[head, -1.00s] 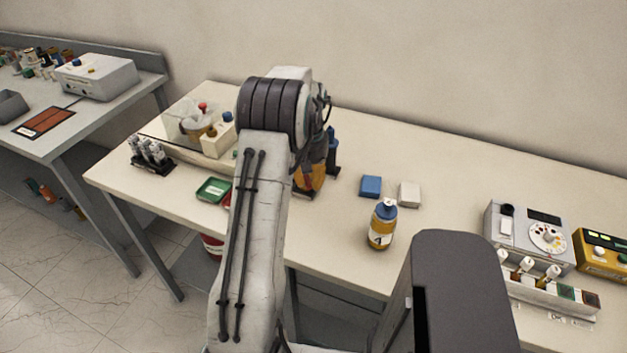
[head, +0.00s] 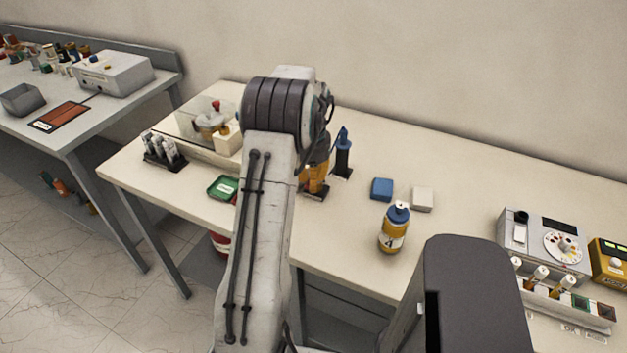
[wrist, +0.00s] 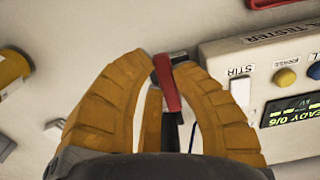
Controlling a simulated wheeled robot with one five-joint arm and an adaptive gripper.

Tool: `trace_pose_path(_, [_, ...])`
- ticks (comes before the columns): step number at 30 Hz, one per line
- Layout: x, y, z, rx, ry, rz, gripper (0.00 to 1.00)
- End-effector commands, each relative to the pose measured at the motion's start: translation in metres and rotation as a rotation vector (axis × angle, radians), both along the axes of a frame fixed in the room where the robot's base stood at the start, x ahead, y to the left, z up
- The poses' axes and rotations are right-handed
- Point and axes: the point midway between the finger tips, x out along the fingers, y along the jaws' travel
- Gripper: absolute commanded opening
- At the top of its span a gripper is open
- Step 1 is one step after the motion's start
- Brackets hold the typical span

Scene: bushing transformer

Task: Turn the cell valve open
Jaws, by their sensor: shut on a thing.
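In the wrist view, my gripper (wrist: 168,68) has its two orange ribbed fingers closed around a red lever handle (wrist: 167,85), which I take to be the cell valve. The lever stands between the fingertips, with a dark part below it. A pale tester box (wrist: 223,62) with a white STIR switch, round buttons and a lit display lies just right of the fingers. In the head view my arm hides the gripper's grip and the valve.
A yellow bottle (wrist: 12,70) is at the wrist view's left edge. In the head view, a blue-capped bottle (head: 394,230), a blue block (head: 382,189) and a white block (head: 422,198) stand right of my arm. A green tray (head: 223,187) is left.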

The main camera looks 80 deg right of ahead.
Motion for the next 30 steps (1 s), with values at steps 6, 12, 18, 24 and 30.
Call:
trace_pose_path(6, [0.0006, 0.001, -0.0018, 0.005, 0.0, -0.013, 0.0])
trace_pose_path(12, [0.0005, 0.0009, -0.0018, 0.004, 0.0, -0.013, 0.0])
trace_pose_path(18, [0.0006, 0.0007, -0.0015, 0.003, 0.0, -0.012, 0.35])
trace_pose_path(24, [0.0006, 0.0002, -0.0007, 0.001, 0.0, -0.011, 0.5])
trace_pose_path(30, [0.0005, 0.0, -0.0001, 0.0, 0.0, -0.011, 0.5])
